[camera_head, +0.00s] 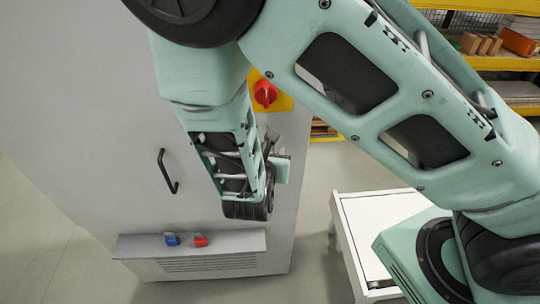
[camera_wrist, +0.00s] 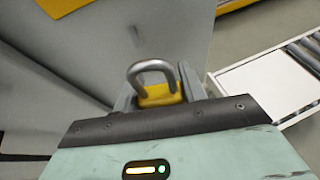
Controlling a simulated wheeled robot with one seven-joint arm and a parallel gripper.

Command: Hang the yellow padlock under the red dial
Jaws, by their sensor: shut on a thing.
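The yellow padlock (camera_wrist: 160,94) is between the fingers of my gripper (camera_wrist: 164,88) in the wrist view, with its grey shackle pointing up in the picture. My gripper is shut on its body. The red dial (camera_head: 265,93) sits on a yellow plate on the grey cabinet in the head view. My gripper (camera_head: 270,140) is below the dial in that picture, and apart from it as far as I can tell. My forearm hides most of the gripper and the padlock there. In the wrist view a yellow patch (camera_wrist: 62,5) shows at the top left; the dial itself is not visible.
A ledge (camera_head: 130,247) on the cabinet holds a blue padlock (camera_head: 172,239) and a red padlock (camera_head: 201,240). A black handle (camera_head: 167,172) sticks out of the cabinet front. A white-topped roller table (camera_head: 380,222) stands at the right, with yellow shelving (camera_head: 500,62) behind.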

